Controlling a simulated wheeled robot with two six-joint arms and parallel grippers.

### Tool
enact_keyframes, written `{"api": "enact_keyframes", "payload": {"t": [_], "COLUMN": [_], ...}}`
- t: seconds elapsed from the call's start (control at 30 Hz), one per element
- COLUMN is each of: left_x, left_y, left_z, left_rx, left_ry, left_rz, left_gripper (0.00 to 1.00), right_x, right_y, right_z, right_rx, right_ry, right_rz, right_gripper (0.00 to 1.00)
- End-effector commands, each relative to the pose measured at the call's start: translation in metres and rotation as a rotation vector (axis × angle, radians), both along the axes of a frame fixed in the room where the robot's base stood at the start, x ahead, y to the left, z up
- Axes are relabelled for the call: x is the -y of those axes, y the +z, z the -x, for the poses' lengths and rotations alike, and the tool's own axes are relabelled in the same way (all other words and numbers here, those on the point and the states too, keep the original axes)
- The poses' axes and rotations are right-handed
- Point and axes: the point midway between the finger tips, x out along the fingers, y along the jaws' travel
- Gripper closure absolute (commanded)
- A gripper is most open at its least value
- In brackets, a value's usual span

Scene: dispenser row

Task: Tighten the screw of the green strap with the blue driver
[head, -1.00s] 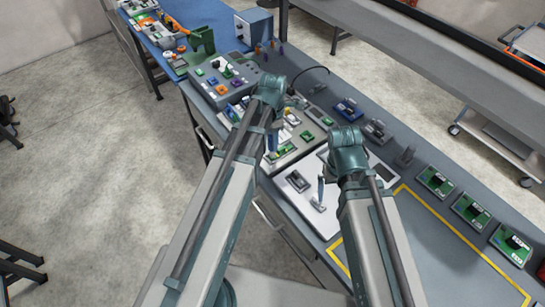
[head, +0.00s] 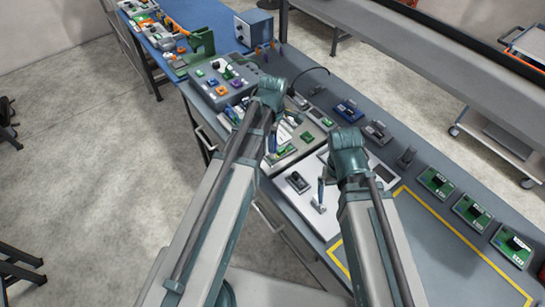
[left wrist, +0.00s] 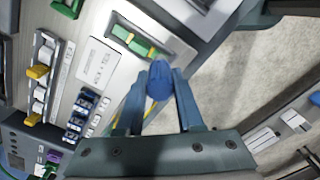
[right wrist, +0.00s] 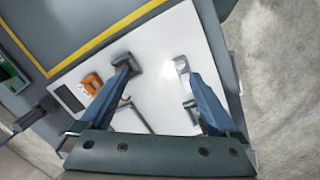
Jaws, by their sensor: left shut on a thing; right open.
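My left gripper (left wrist: 158,82) is shut on the blue driver (left wrist: 159,75), whose round blue end shows between the fingers. The green strap (left wrist: 138,42) lies in a slot of the light panel, just beyond the driver in the left wrist view. I cannot see its screw or whether the driver's tip touches it. In the head view my left gripper (head: 271,146) is low over the panel. My right gripper (right wrist: 154,70) is open and empty above the white board (right wrist: 152,95).
An orange piece (right wrist: 92,83) and small metal fittings sit on the white board. A yellow line marks the bench to its right in the head view. Green boards (head: 472,210) stand along the bench. A grey control box (head: 222,85) is beyond the left arm.

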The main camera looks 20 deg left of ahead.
Motion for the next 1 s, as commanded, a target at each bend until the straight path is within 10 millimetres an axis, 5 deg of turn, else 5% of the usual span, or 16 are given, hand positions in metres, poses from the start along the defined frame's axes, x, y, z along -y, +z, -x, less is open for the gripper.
{"api": "enact_keyframes", "payload": {"t": [0.17,0.6,1.0], "left_x": [0.0000,-0.0001,-0.0001], "left_y": [0.0000,-0.0004,-0.0006], "left_z": [-0.0001,0.0002,0.0003], "left_rx": [0.000,0.000,0.000], "left_ry": [-0.038,-0.570,-0.782], "left_rz": [0.000,0.000,0.000], "left_gripper": [1.00,1.00,1.00], "right_x": [0.0000,0.0000,0.0000], "right_y": [0.0000,-0.0004,-0.0006], "right_z": [0.0000,0.0000,0.0000], "right_rx": [0.000,0.000,0.000], "right_ry": [0.000,0.000,0.000], "right_rz": [0.000,0.000,0.000], "right_gripper": [0.04,0.04,0.04]}}
